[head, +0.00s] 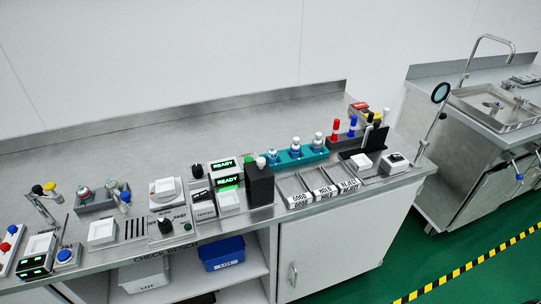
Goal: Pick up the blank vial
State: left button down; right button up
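Neither of my grippers is in the head view. Small capped vials (295,148) stand upright in a teal rack (285,163) at the back middle of the steel bench. More small capped pieces (84,193) stand in a grey rack (96,207) at the left. I cannot tell from this distance which of them, if any, is the blank vial; no label on them is readable.
The steel bench (130,150) has free room along its back. A sink (495,106) is at right, beyond a green floor gap.

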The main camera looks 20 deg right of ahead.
aim_at(272, 154)
jog(key=i+l+u, duration=0.15)
jog(key=l, duration=0.25)
jog(key=i+l+u, duration=0.15)
jog(key=l, duration=0.25)
jog(key=i+l+u, duration=0.2)
jog(key=l, duration=0.2)
